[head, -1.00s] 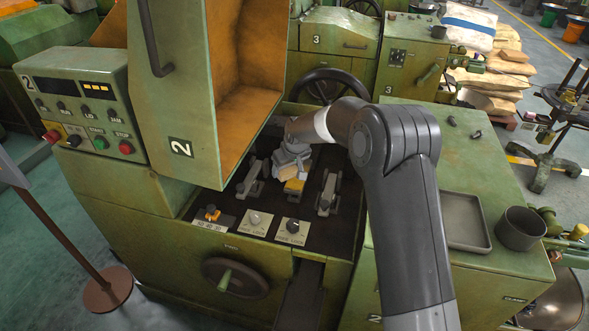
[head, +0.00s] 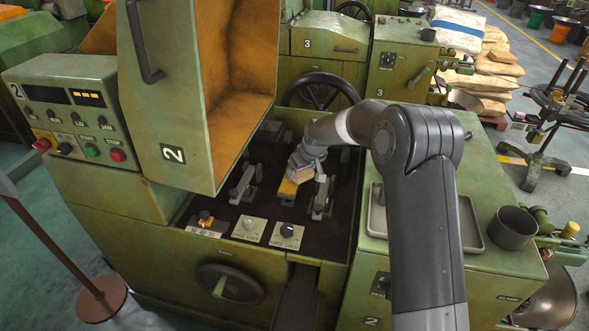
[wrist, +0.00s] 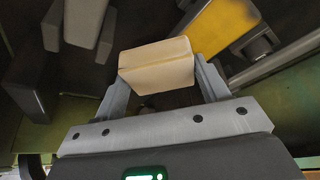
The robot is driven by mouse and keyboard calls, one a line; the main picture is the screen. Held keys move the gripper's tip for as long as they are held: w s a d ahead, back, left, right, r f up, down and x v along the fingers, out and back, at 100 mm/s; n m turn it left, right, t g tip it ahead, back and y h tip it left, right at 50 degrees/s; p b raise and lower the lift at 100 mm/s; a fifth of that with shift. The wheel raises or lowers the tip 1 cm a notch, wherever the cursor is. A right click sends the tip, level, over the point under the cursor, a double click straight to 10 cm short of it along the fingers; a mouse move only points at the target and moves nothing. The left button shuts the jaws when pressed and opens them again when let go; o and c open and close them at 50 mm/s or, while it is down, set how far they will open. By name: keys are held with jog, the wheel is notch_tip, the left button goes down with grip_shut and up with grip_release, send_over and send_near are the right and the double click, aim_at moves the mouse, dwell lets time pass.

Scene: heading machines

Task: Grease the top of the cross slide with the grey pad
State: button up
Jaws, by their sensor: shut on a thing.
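My gripper (head: 306,163) is shut on a pale cream block-shaped pad (wrist: 157,64), held between both fingers in the wrist view. The pad looks cream rather than grey; it also shows in the head view (head: 302,174). It is inside the machine's open bay, just above or at the far right end of a bar with a yellow top (head: 288,187), likely the cross slide. That yellow top also shows in the wrist view (wrist: 217,27), to the right of the pad. I cannot tell whether the pad touches it.
Grey metal lever-like parts stand left (head: 243,184) and right (head: 321,198) of the yellow-topped bar. The raised green guard (head: 175,90) hangs at the left. Knobs (head: 248,226) line the bay's front. A grey tray (head: 470,225) and a dark cup (head: 513,228) sit on the right cabinet.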

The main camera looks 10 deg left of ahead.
jog(key=shift+w+d, duration=0.1)
jog(key=shift+w, duration=1.3)
jog(key=shift+a, duration=3.5)
notch_tip(320, 180, up, 8)
jog(key=shift+d, duration=0.1)
